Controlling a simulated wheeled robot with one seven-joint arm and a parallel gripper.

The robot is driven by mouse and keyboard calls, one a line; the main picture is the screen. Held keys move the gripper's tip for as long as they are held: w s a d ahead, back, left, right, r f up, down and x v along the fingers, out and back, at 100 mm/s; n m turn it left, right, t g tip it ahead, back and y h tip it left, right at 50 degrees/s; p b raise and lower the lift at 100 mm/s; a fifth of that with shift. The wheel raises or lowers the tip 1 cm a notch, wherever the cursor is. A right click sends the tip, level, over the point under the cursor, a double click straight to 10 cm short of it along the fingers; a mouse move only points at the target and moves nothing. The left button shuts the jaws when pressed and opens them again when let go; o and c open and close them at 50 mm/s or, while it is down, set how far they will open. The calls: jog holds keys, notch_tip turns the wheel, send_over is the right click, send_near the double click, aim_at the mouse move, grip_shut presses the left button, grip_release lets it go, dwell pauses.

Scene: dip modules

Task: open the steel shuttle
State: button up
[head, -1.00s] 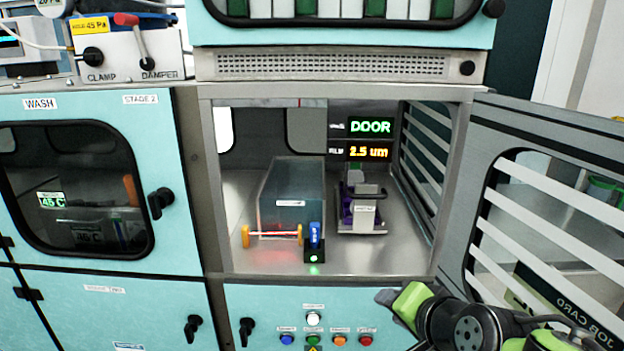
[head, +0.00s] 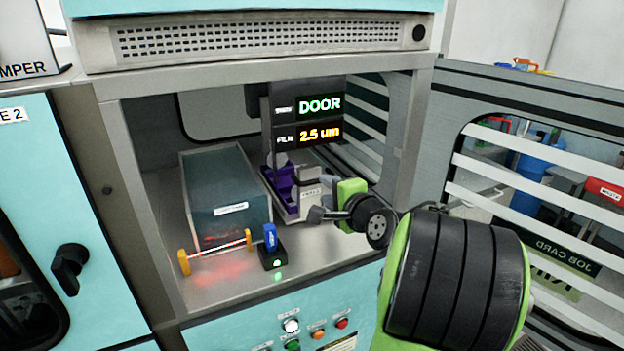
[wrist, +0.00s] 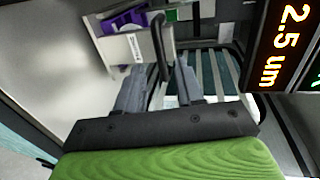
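The steel shuttle, which I take to be the pale steel unit (head: 310,200) with a label and purple parts (head: 281,182), stands inside the open chamber, right of a grey box. In the wrist view the pale labelled body (wrist: 132,45) and purple part (wrist: 122,20) show at the top. A dark upright bar or handle (wrist: 159,38) stands beside it. My gripper (head: 316,213) is at the front of the shuttle. In the wrist view my gripper (wrist: 160,82) has its two fingers apart, with the bar's lower end near the gap between them. I cannot tell whether they touch it.
A grey box (head: 228,190) stands left of the shuttle. In front are a rod with orange ends (head: 216,251) and a blue-topped lever (head: 271,240). A lit DOOR display (head: 308,118) hangs above. The chamber door (head: 500,190) stands open on the right.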

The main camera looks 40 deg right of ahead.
aim_at(317, 182)
jog(key=x, duration=0.7)
jog(key=shift+w+d+p, duration=0.15)
jog(key=shift+w+p, duration=0.15)
jog(key=shift+p, duration=0.1)
jog(key=shift+s, duration=0.1)
grip_shut()
